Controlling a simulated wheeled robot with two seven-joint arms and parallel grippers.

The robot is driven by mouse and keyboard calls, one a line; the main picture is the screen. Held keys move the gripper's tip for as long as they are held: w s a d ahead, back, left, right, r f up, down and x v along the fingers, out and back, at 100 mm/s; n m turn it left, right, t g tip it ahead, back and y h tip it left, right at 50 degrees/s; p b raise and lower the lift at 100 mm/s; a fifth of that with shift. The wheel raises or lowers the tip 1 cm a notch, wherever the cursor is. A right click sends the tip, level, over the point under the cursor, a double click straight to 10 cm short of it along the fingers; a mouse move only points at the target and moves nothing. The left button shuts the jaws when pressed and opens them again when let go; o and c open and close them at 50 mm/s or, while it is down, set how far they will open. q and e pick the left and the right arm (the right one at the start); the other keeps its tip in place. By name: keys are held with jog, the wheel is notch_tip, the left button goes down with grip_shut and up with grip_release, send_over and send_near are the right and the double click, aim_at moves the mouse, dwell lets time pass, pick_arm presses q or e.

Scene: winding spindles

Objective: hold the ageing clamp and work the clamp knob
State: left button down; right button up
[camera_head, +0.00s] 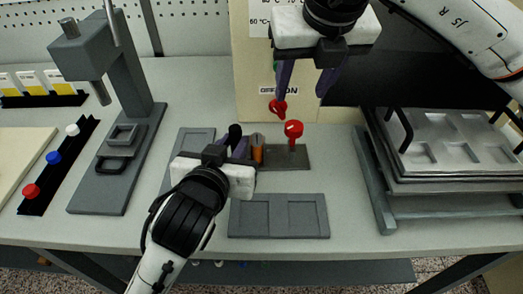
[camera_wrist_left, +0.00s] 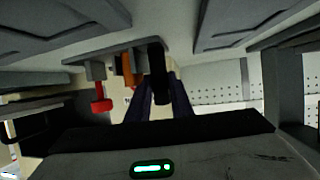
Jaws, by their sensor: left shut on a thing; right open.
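The ageing clamp, a dark grey fixture (camera_head: 285,158), stands on the table near the middle, with an orange part (camera_head: 257,149) at its left. The clamp knob (camera_head: 293,128) is red and sits upright on a stem. My left gripper (camera_head: 237,142) is at the clamp's left end, shut on a black upright piece (camera_head: 234,130), which looks like its handle. In the left wrist view this black piece (camera_wrist_left: 157,60) is between the fingers, beside the orange part (camera_wrist_left: 128,68) and the red knob (camera_wrist_left: 102,104). My right gripper (camera_head: 302,94) is open and empty, above and behind the knob.
A beige box (camera_head: 262,55) with an OFF/ON label and a red lever (camera_head: 278,107) stands behind. A grey two-pocket tray (camera_head: 279,216) lies in front. Stacked metal trays (camera_head: 440,150) are right. A grey press (camera_head: 110,150) and a rack of coloured knobs (camera_head: 55,160) are left.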

pick_arm(q)
jog(key=shift+f, duration=0.25)
jog(key=c, duration=1.5)
grip_release()
jog(key=shift+r, duration=0.1)
notch_tip(320, 180, up, 10)
jog(key=shift+r, duration=0.1)
